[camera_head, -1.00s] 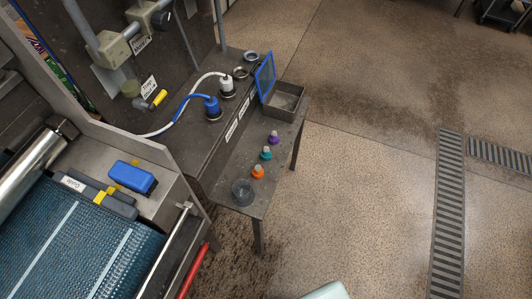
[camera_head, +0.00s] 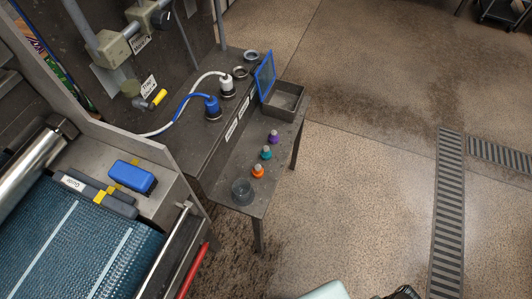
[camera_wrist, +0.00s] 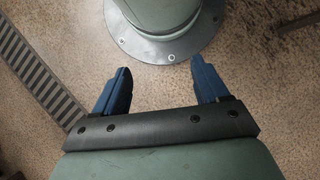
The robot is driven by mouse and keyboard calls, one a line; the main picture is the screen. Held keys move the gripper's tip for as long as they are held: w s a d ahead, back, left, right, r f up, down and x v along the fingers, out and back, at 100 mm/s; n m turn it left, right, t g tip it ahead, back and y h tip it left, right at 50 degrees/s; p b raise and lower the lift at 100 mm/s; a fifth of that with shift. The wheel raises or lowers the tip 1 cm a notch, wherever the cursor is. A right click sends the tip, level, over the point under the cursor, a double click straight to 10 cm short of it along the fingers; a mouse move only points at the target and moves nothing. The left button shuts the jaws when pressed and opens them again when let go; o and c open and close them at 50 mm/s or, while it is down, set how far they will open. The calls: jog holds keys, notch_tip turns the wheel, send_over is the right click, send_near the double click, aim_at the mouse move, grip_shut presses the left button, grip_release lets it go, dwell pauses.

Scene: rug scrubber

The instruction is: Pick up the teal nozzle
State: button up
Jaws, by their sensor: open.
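The teal nozzle (camera_head: 266,153) stands on the narrow metal side shelf in the head view, between a purple nozzle (camera_head: 274,137) and an orange nozzle (camera_head: 258,171). My gripper (camera_wrist: 158,84) shows in the wrist view with its two blue fingers wide apart and nothing between them. Below the fingers are the speckled floor and my own round base. The nozzles are not in the wrist view.
Blue and white hose fittings stand on the ledge behind. A red-handled bar (camera_head: 194,268) is at lower left. The floor at right is open.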

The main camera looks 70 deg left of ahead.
jog(key=w+a+r+n+t+h, duration=0.1)
jog(key=w+a+r+n+t, duration=0.15)
jog(key=a, duration=0.55)
jog(key=w+a+r+n+t, duration=0.1)
jog(key=w+a+r+n, duration=0.2)
jog(key=a, duration=0.5)
notch_tip(320, 180, up, 31)
jog(key=n+t+y, duration=0.2)
jog(key=n+t, duration=0.1)
jog(key=n, duration=0.5)
send_over(266, 149)
jog(key=shift+g, duration=0.25)
jog(key=f, duration=0.8)
jog(key=shift+d, duration=0.25)
jog(key=shift+a+f, duration=0.2)
jog(key=shift+f, duration=2.45)
